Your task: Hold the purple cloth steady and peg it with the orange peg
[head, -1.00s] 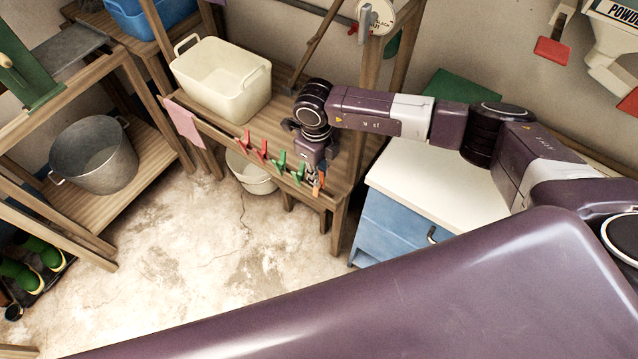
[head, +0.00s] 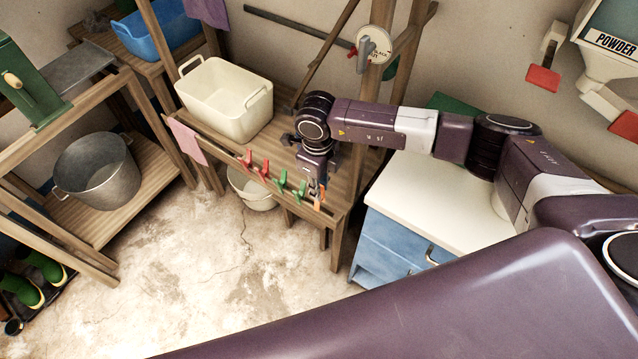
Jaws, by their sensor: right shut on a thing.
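The orange peg (head: 319,198) is at the right end of the row of pegs on the front rail of the wooden stand. My right gripper (head: 317,184) points down over that rail and is shut on the orange peg, whose lower part shows below the fingers. The fingertips are small and partly hidden. A purple cloth (head: 208,11) hangs at the top of the head view, left of centre, cut off by the frame edge. It is well apart from my right gripper. My left gripper is not in view.
Red pegs (head: 246,160) and green pegs (head: 282,179) share the rail, with a pink cloth (head: 188,142) at its left end. A cream tub (head: 222,105) stands on the stand. A white-topped blue cabinet (head: 440,195) is at right. The floor in front is clear.

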